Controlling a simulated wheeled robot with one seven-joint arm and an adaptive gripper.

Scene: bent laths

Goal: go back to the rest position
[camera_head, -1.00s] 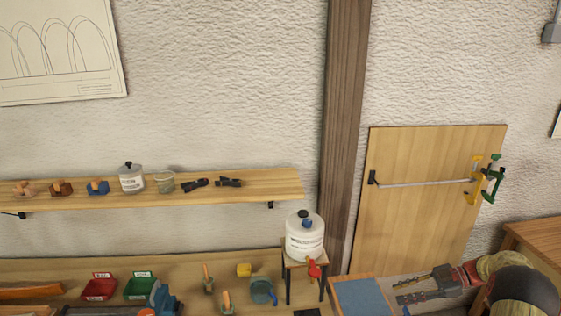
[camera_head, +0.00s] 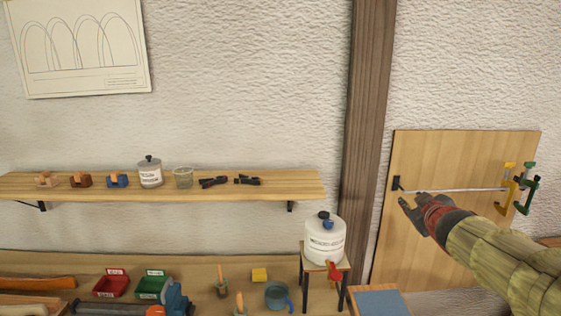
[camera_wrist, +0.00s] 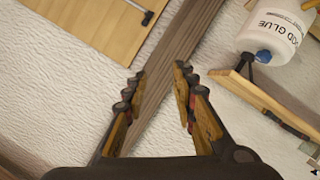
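My gripper (camera_head: 402,202) is raised at the right of the head view, in front of the wooden board with the metal bar. Its fingers point left and overlap the lower left part of the board in the picture. In the wrist view the two ridged fingers (camera_wrist: 158,76) stand apart with nothing between them; the wooden post and white wall show through the gap.
A white glue tub (camera_head: 324,241) stands on a small stand left of my arm. The wall shelf (camera_head: 240,190) holds jars and small tools. The board (camera_head: 430,155) carries clamps on its bar (camera_head: 455,190). Red (camera_head: 111,284) and green (camera_head: 152,286) bins sit on the bench below.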

